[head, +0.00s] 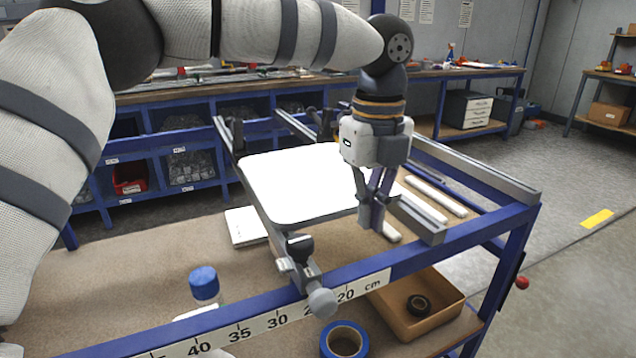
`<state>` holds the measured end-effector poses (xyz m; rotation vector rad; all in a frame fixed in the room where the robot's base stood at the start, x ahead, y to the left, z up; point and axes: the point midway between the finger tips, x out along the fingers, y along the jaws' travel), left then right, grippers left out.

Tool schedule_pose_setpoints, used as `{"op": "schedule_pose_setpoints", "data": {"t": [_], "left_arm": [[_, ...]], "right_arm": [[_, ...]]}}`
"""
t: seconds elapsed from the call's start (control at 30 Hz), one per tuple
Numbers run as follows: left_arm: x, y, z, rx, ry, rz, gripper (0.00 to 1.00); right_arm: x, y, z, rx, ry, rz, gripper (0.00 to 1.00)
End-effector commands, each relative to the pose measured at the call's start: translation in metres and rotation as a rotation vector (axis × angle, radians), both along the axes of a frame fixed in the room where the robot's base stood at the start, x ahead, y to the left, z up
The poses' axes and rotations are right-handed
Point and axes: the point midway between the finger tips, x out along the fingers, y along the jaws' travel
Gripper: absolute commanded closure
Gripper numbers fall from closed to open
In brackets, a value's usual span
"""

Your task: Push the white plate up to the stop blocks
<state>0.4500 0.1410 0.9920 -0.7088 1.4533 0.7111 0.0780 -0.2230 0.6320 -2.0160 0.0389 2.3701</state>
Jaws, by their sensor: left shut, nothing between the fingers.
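The white plate (300,188) lies flat across the grey rails of a blue-framed bench, a blank bright panel with rounded corners. My left gripper (371,228) points down at the plate's right edge, with its fingers shut and empty. The fingers hide part of that edge, and I cannot tell whether they touch it. Dark upright pieces (326,121) stand beyond the plate's far side; I cannot tell whether these are the stop blocks. My right gripper is out of view.
A grey clamp with a round knob (322,302) is on the front rail, above a centimetre scale (240,332). Below are a blue-capped bottle (204,283), a blue tape roll (344,341) and a brown tray (448,308). White bars (436,196) lie at right.

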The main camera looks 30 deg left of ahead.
Motion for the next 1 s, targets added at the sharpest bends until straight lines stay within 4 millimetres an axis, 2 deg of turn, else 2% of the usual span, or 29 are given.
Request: {"op": "schedule_pose_setpoints", "data": {"t": [0.03,0.43,1.0], "left_arm": [[-0.001,-0.001,0.013,-0.001,-0.012,-0.001,1.0],[0.0,0.0,0.058,-0.001,-0.005,-0.001,1.0],[0.0,0.0,0.063,-0.001,-0.003,-0.002,1.0]], "right_arm": [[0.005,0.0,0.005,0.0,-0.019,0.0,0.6],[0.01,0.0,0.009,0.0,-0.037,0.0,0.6],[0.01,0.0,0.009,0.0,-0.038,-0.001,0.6]]}}
